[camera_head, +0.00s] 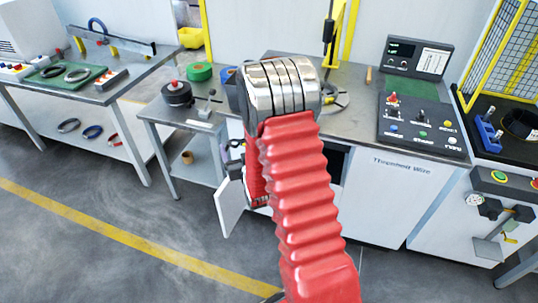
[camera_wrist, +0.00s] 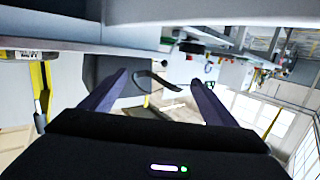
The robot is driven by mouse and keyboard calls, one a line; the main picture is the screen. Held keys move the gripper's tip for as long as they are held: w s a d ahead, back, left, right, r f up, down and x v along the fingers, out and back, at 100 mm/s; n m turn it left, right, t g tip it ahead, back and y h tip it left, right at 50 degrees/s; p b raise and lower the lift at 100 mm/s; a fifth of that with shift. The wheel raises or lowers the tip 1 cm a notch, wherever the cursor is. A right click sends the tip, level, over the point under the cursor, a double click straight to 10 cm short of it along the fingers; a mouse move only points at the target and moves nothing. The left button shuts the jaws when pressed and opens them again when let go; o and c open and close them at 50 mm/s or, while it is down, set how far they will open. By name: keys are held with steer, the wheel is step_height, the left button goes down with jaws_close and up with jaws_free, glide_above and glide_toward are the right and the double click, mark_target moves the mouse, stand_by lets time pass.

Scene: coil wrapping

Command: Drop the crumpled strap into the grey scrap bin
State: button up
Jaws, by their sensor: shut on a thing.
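My gripper (camera_wrist: 160,79) shows in the wrist view as two dark purple fingers. A thin, dark, curved strap (camera_wrist: 156,76) shows between the fingertips, and the gripper is shut on it. Its full shape and where the fingers touch it are not clear. In the head view, my red arm hides most of the gripper, with only dark parts of it beside the arm at the left. I cannot make out the grey scrap bin with certainty in either view.
A grey bench (camera_head: 345,128) with a control panel (camera_head: 422,124) stands behind my arm. A workbench (camera_head: 105,91) stands at the left. The floor (camera_head: 130,218) at the front left is clear.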

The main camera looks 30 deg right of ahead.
steer(key=a+r+n+y, duration=0.1)
steer(key=a+r, duration=0.2)
steer(key=a, duration=0.4)
steer(key=w+a+r+n+y, duration=0.1)
steer(key=a+r+y, duration=0.1)
steer(key=a+r, duration=0.2)
steer(key=a, duration=0.3)
steer(key=shift+r, duration=0.2)
steer(key=shift+a, duration=0.1)
